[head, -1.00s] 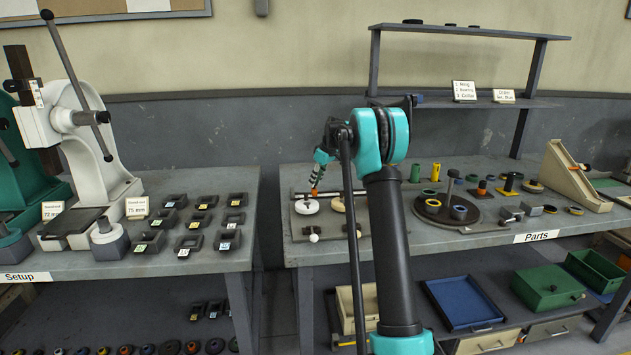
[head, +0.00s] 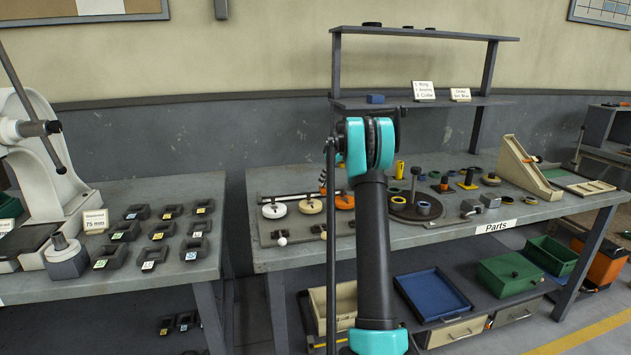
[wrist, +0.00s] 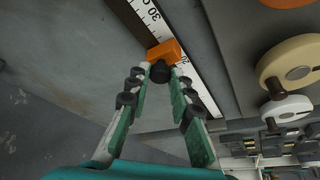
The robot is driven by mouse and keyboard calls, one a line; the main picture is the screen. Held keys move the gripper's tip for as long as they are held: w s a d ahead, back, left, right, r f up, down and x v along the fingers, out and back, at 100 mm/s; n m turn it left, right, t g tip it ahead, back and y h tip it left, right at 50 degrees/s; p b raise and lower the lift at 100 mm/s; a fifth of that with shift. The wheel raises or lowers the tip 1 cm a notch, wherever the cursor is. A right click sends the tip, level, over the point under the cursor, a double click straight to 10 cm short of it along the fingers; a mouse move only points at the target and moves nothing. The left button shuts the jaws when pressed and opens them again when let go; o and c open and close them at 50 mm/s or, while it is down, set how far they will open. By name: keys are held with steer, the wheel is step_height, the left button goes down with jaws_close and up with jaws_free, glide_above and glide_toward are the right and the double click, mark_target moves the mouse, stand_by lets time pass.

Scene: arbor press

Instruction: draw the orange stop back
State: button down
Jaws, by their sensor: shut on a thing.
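The orange stop (wrist: 165,52) is a small block across the white ruled scale (wrist: 185,75) in the wrist view. A black knob (wrist: 160,71) sticks out of its near side. My gripper (wrist: 160,76) has its green fingers closed together on that knob. In the head view, my arm hides most of the gripper and I cannot make out the stop clearly.
A white disc (head: 274,210), a cream disc (head: 309,206) and an orange disc (head: 343,202) stand beside the scale. A round dark tray (head: 398,211) with parts lies to their right. Several dark blocks sit on the left bench (head: 205,268).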

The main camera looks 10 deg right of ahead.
steer(key=shift+d, duration=0.2)
steer(key=c, duration=1.3)
jaws_free()
steer(key=shift+c, duration=0.2)
steer(key=v, duration=1.2)
